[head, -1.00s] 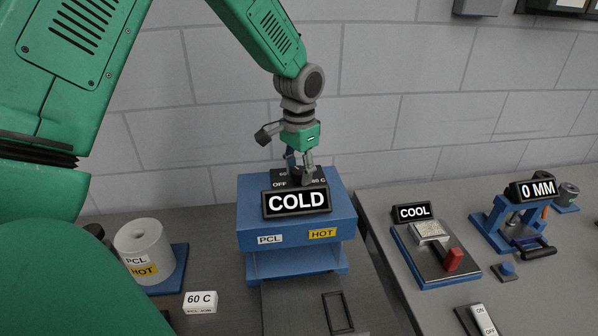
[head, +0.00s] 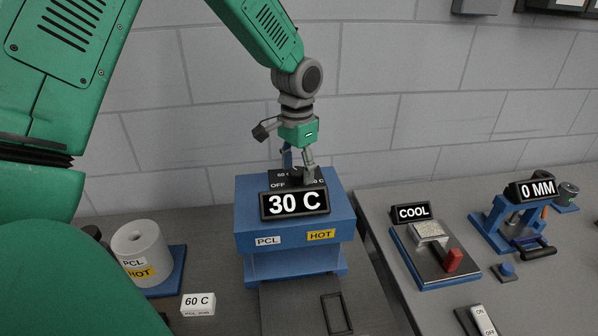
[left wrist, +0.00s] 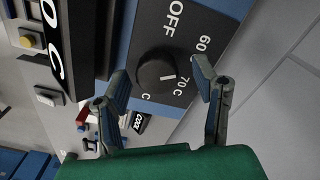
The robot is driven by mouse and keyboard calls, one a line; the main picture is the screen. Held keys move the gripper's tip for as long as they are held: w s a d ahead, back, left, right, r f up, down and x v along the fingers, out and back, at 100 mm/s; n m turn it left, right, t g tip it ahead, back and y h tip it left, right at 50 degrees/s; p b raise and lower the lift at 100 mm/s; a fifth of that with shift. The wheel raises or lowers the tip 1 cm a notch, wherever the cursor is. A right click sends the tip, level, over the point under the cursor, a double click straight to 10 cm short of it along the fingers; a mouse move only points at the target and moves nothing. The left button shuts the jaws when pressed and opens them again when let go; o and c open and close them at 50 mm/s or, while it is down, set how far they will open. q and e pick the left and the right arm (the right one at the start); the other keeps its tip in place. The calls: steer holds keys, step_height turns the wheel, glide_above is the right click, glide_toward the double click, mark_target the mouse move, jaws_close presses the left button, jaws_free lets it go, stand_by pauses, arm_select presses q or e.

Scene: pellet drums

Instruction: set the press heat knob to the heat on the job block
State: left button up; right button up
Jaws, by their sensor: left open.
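The blue press (head: 295,238) has a display (head: 295,203) reading "30 C" and a black dial panel on top. Its round dark knob (left wrist: 155,75) shows in the left wrist view among OFF, 60 and 70 C marks; another mark is partly hidden. The knob's white line points to the right, toward the 70 C mark. My left gripper (head: 299,173) is above the panel, open, with one finger on each side of the knob (left wrist: 162,80) and gaps visible. The white job block (head: 198,303) reads "60 C" and stands on the table left of the press. My right gripper is not in view.
A white spool (head: 140,252) labelled PCL HOT stands on a blue base at the left. On the right table are a COOL station (head: 433,250) with a red block, a 0 MM gauge (head: 520,215) and an on/off switch (head: 484,320). A brick wall stands behind.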

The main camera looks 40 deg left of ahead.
mark_target(299, 169)
arm_select(q)
step_height(299, 169, up, 11)
steer(key=shift+w+f, duration=0.15)
steer(key=shift+w, duration=0.15)
steer(key=shift+f, duration=0.1)
stand_by(0.4)
